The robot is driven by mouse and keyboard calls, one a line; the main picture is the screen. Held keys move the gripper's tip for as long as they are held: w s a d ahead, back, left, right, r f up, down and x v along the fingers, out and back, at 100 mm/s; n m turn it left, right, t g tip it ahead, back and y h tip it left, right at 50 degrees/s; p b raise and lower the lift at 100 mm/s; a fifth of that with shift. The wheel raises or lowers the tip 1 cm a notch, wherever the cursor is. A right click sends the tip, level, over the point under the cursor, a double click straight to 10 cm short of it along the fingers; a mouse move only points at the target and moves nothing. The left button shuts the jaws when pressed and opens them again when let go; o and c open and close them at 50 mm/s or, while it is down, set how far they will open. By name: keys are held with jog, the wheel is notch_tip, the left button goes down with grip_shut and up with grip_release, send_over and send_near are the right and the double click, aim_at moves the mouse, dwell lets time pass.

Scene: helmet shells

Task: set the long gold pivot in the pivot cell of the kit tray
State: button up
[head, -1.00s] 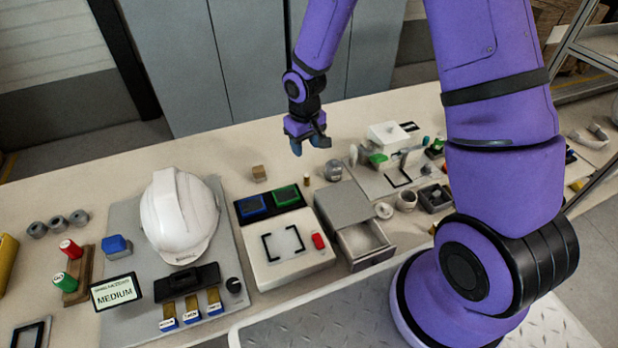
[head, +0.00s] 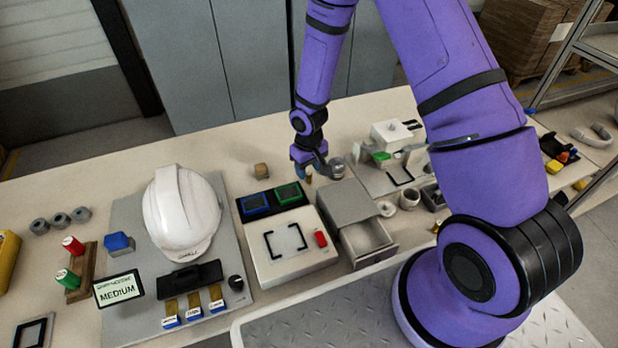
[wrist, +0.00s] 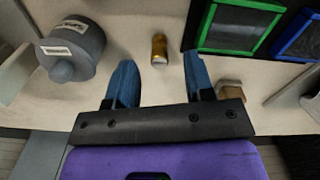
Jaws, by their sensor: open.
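A gold cylinder (wrist: 159,48), which looks like the long gold pivot, stands on the bench in the wrist view. In the head view it is a small gold shape (head: 308,179), partly hidden by my gripper (head: 311,170). In the wrist view my gripper (wrist: 160,76) is open, with its two blue fingers apart. The pivot lies just beyond the fingertips, roughly centred between them; nothing is held.
A grey lidded pot (wrist: 75,50) stands left of the fingers in the wrist view, a brown hexagonal piece (wrist: 230,89) close by the right finger. Blue (head: 256,204) and green (head: 288,194) framed pads lie in front. An open drawer box (head: 366,240) stands nearby.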

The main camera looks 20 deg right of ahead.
aim_at(309, 178)
jog(key=shift+f, duration=1.3)
jog(key=shift+c, duration=0.2)
grip_shut()
jog(key=shift+r, duration=0.1)
